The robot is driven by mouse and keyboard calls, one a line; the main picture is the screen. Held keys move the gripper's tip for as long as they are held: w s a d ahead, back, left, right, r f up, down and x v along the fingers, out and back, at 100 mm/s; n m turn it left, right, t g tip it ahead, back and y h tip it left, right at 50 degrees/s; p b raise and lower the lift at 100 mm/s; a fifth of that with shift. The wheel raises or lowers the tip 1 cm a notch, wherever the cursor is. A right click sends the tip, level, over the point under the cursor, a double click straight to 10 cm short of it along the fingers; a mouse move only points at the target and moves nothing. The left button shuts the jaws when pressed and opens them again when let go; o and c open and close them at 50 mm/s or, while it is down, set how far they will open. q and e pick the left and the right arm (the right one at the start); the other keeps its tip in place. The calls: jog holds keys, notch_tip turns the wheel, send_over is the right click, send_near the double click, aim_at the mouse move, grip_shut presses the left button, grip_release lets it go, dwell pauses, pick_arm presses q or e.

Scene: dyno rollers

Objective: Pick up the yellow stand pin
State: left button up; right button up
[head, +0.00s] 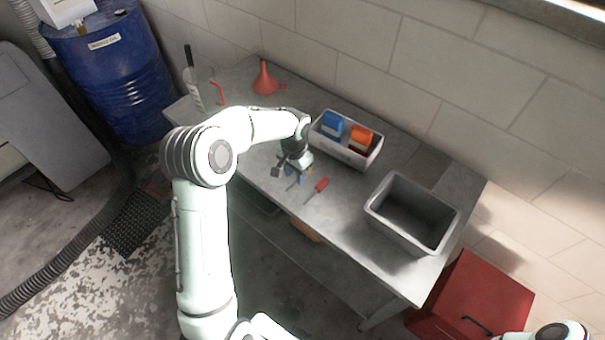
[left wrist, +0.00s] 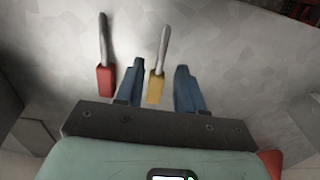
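The yellow stand pin (left wrist: 155,88) lies on the metal bench in the left wrist view, a yellow end with a grey shaft. My left gripper (left wrist: 160,70) is open, with one blue finger on each side of the pin's yellow end. I see gaps between the fingers and the pin. In the head view my left gripper (head: 290,173) is low over the bench, pointing down, and I cannot make out the yellow pin there. My right gripper is not in view.
A red pin (left wrist: 106,78) lies left of the yellow one; it also shows in the head view (head: 321,185). A light bin (head: 345,153) with blue and orange items stands behind. A grey open bin (head: 375,205) is at right. A red funnel (head: 264,80) stands at the back.

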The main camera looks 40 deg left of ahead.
pick_arm(q)
notch_tip(320, 180, down, 3)
jog(key=shift+w+r, duration=0.1)
jog(key=shift+r, duration=0.1)
grip_shut()
dwell(1.3)
